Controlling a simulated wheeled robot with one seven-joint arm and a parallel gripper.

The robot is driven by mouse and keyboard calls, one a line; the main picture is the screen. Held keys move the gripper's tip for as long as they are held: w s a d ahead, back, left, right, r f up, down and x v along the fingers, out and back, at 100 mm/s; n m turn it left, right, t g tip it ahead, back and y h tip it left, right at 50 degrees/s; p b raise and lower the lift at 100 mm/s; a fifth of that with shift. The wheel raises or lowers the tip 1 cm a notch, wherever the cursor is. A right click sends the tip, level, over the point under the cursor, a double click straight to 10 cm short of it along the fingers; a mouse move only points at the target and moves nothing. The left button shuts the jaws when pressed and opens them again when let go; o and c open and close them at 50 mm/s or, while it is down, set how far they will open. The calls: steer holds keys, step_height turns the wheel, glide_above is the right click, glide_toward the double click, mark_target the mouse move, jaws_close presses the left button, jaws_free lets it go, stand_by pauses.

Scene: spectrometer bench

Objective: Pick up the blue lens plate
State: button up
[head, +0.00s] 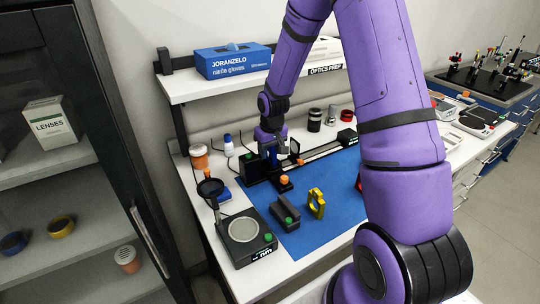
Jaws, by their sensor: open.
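My gripper (271,148) is over the back left of the blue mat, pointing down beside a black box on the rail. Its jaws are open, but the fingers are small and partly lost against dark parts. A small patch of blue shows right at the fingers; I cannot tell whether it is the blue lens plate or another part. A yellow lens plate (316,203) stands upright on the blue mat (320,232), apart from my gripper. No blue lens plate shows clearly on the open mat.
A dark grey block (284,214) and a black instrument with a round pale top (243,233) stand at the front left. A black rail (318,153) runs along the back. A shelf with a blue glove box (233,61) overhangs behind. My arm hides the mat's right side.

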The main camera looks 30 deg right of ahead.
jaws_close()
stand_by(0.3)
steer(key=shift+r, duration=0.4)
step_height(320, 180, up, 3)
steer(key=s+a, duration=0.3)
steer(key=s, duration=0.4)
steer(key=s+a+r, duration=0.1)
steer(key=s+a, duration=0.2)
steer(key=s, duration=0.4)
steer(key=shift+s+a, duration=0.15)
steer(key=shift+s, duration=0.2)
